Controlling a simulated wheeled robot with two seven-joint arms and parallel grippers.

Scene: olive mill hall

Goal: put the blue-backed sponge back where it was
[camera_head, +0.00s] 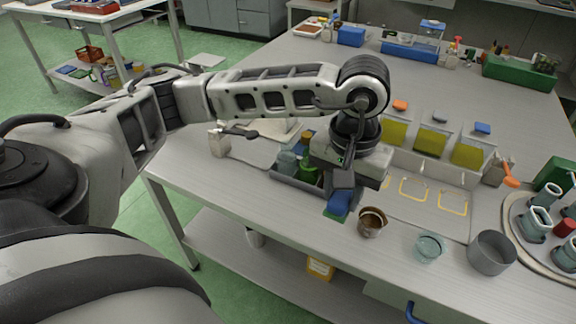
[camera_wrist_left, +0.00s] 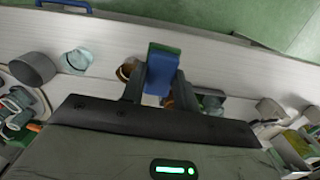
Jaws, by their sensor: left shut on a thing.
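The blue-backed sponge (camera_head: 339,202) hangs under my left gripper (camera_head: 343,182) near the front of the table. In the left wrist view the sponge (camera_wrist_left: 163,70) shows a blue face and a green edge, held between the two fingers of my left gripper (camera_wrist_left: 160,85). A grey caddy (camera_head: 296,183) with a green item and several other things stands just left of the gripper in the head view. My left wrist hides part of it. I cannot tell whether the sponge touches the table. My right gripper is not in view.
A brown cup (camera_head: 371,222), a glass jar (camera_head: 430,247) and a grey pot (camera_head: 492,252) stand along the front edge, right of the sponge. Behind are yellow-fronted bins (camera_head: 431,140) and a pale mat with yellow outlines (camera_head: 425,195). A round tray (camera_head: 515,222) holds cups at far right.

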